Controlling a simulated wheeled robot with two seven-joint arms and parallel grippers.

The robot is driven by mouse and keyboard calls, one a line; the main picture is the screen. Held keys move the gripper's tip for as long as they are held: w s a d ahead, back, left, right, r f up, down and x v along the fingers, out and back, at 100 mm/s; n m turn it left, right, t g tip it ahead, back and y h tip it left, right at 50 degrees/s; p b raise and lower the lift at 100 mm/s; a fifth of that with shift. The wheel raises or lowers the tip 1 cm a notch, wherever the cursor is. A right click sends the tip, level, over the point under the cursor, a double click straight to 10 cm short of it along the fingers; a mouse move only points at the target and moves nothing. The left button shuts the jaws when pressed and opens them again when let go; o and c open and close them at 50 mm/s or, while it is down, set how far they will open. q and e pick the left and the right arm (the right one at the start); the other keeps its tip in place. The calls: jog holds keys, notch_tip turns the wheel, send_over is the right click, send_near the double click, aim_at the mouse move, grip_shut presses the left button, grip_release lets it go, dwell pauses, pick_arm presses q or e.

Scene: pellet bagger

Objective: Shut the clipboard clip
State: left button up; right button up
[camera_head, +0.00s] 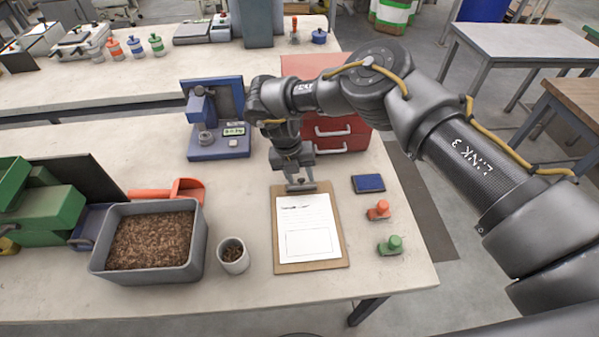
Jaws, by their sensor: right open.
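The clipboard (282,240) lies flat on the table, brown with a white printed sheet (308,225) on it. Its metal clip (300,187) is at the far edge of the board, partly hidden by my right gripper. My right gripper (297,180) comes down from above, right at the clip, with its jaws open. I cannot tell whether its fingers touch the clip, or whether the clip is up or down. My left gripper is not in view.
An ink pad (369,183), an orange stamp (379,210) and a green stamp (390,245) stand right of the board. A red drawer box (345,135) is behind. A cup (233,257), a pellet bin (195,255), an orange scoop (187,189) and a blue machine (218,148) are left.

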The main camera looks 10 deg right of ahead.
grip_shut()
dwell(0.3)
